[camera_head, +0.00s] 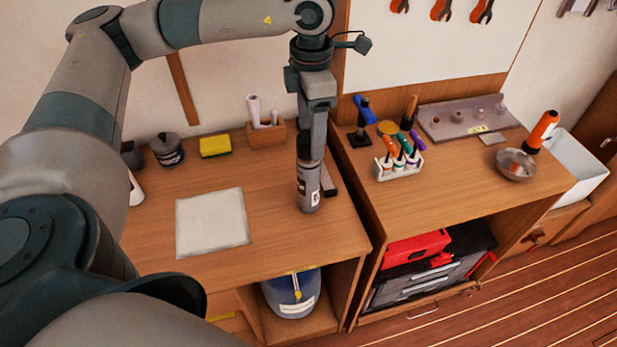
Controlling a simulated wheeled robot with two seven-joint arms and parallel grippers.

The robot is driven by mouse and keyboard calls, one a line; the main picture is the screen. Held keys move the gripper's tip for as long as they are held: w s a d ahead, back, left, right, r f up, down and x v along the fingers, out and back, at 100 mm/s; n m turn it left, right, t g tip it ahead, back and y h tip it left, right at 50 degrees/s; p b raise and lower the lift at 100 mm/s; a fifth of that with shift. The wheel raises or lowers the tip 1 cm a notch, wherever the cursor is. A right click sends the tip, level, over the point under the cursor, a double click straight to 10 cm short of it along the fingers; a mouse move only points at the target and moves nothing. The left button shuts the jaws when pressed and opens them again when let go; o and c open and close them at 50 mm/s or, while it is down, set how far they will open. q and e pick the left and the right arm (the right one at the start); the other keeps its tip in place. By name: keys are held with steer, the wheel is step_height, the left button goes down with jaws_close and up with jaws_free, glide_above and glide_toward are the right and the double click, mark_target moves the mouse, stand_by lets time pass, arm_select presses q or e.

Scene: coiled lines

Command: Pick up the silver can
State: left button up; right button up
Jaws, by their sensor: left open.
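The silver can (308,195), a grey cylinder with a darker upper part and a small white label, stands upright on the left wooden worktop (275,232), right of a pale square sheet. My left gripper (313,140) points straight down at the can's top from above. Its jaws are open. One finger shows in line with the can's upper part; the other is hidden, and I cannot tell whether the fingers touch the can. My right gripper is out of view.
The pale sheet (212,222) lies left of the can. Behind are a yellow sponge (215,146), a wooden holder (266,134) and a dark jar (167,150). A dark block (328,181) lies close right of the can. The right worktop holds a marker rack (399,166) and a metal bowl (516,164).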

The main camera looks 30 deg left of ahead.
mark_target(308, 137)
arm_select(q)
steer(key=shift+a+f+p, duration=0.25)
steer(key=shift+f+p, duration=0.75)
steer(key=shift+p, duration=0.1)
step_height(308, 137, down, 2)
steer(key=shift+f+p, duration=0.1)
steer(key=shift+p, duration=0.35)
steer(key=shift+f, duration=0.5)
jaws_close()
